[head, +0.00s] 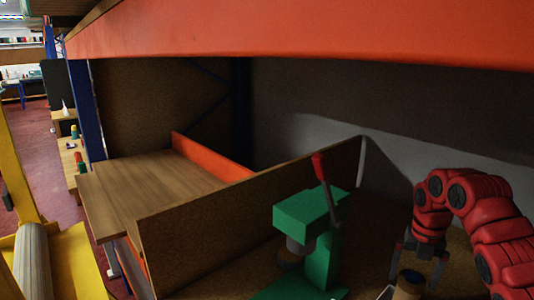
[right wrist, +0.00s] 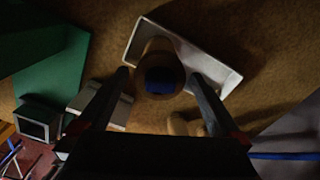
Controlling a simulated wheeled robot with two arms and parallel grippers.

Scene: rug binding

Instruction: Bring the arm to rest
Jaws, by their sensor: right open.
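My right gripper (head: 418,268) points down at the lower right of the head view, at the end of my red arm. It is open. In the right wrist view its two fingertips (right wrist: 160,76) stand apart, on either side of a tan round piece with a dark blue top (right wrist: 160,82). I cannot tell whether they touch it. This piece also shows below the gripper in the head view (head: 409,284). It stands at a white open tray (right wrist: 205,62). My left gripper is out of view.
A green press (head: 318,255) with a red lever (head: 322,172) stands left of my right gripper. A wooden divider (head: 205,235) runs behind it. An orange beam (head: 290,30) crosses above.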

